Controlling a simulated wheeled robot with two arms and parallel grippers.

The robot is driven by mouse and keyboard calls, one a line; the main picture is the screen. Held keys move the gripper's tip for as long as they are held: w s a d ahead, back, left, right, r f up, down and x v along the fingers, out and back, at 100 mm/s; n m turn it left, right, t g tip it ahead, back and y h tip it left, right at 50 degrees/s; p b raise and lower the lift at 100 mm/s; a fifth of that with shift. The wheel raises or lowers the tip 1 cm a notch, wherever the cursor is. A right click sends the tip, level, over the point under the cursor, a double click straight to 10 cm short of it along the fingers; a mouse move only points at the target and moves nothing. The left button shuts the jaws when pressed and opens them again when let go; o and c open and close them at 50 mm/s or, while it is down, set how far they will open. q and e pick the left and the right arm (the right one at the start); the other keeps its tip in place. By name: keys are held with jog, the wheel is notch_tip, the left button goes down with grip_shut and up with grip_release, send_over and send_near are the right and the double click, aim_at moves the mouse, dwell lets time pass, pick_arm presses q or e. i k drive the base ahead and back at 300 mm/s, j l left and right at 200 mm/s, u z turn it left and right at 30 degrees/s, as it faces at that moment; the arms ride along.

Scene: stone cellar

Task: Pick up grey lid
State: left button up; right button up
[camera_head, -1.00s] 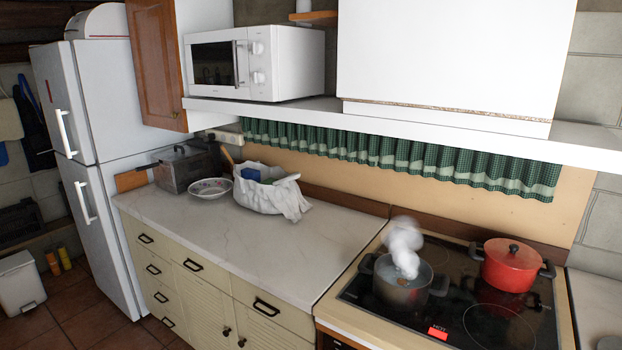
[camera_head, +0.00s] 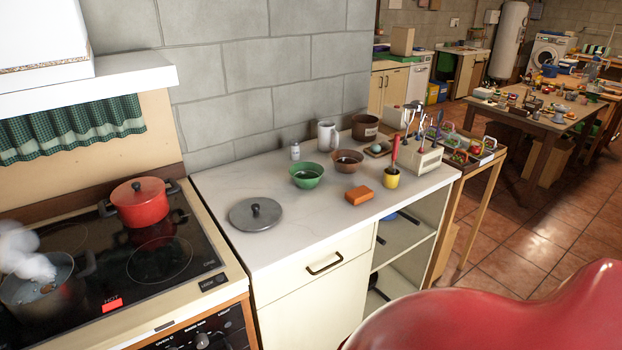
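The grey lid (camera_head: 256,215) is a round, flat disc with a dark knob on top. It lies flat on the left part of the white marbled counter (camera_head: 310,217), just right of the stove. Nothing touches or covers it. Neither of my grippers shows in the head view, so their state is hidden.
An open steaming pot (camera_head: 44,290) and a lidded red pot (camera_head: 139,203) stand on the black stove. Right of the lid are a green bowl (camera_head: 307,175), a brown bowl (camera_head: 347,161), an orange block (camera_head: 359,196) and a yellow cup (camera_head: 391,179). A red rounded shape (camera_head: 500,315) fills the lower right.

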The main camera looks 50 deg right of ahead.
aim_at(254, 214)
jog(key=z, duration=1.2)
